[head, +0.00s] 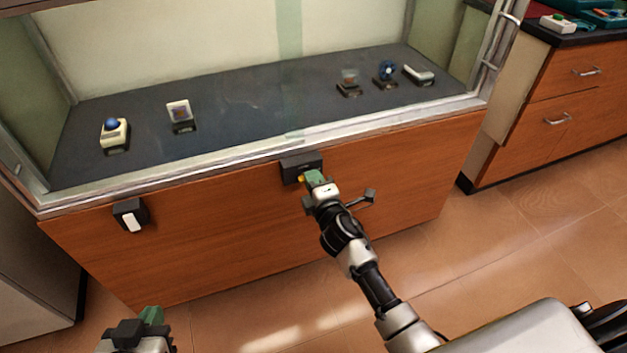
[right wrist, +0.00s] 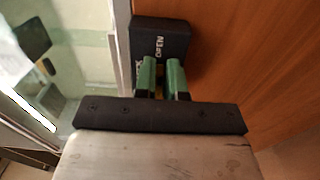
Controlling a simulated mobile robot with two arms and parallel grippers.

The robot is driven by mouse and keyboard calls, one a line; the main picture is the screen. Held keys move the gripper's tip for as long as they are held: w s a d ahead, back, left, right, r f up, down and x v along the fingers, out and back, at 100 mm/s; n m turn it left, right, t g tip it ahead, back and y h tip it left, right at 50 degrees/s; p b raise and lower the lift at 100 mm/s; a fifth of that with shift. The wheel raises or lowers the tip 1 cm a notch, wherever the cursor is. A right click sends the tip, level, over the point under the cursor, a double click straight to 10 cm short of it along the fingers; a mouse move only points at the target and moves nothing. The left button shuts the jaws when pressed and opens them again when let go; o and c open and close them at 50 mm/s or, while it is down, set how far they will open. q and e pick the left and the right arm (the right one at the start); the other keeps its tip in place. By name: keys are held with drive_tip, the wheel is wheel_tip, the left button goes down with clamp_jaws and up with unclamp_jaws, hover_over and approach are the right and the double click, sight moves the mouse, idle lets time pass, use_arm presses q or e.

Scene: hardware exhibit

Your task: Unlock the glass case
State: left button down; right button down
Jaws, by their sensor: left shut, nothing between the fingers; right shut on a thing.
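The glass case (head: 220,215) has a wooden front and a metal-framed glass top. A black lock box (head: 296,164) sits on its front just below the frame. In the right wrist view the lock box (right wrist: 160,38) reads "OPEN", with another word partly hidden by a finger. My right gripper (head: 312,178) is at the box, its green fingers (right wrist: 163,78) shut on a small yellow piece (right wrist: 160,88), mostly hidden; its shape and how far it enters the box cannot be told. My left gripper (head: 152,316) is shut and empty at the bottom left, away from the case.
A black box with a white lever (head: 132,219) is on the case front at left, and a dark handle (head: 368,196) at right. Several small exhibits stand inside on the dark floor (head: 235,105). A wooden cabinet (head: 545,90) stands at right. The tiled floor (head: 500,260) is clear.

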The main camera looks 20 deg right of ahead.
drive_tip(key=shift+f, duration=0.1)
idle(0.4)
drive_tip(key=c, duration=1.2)
unclamp_jaws()
drive_tip(key=shift+s, duration=0.1)
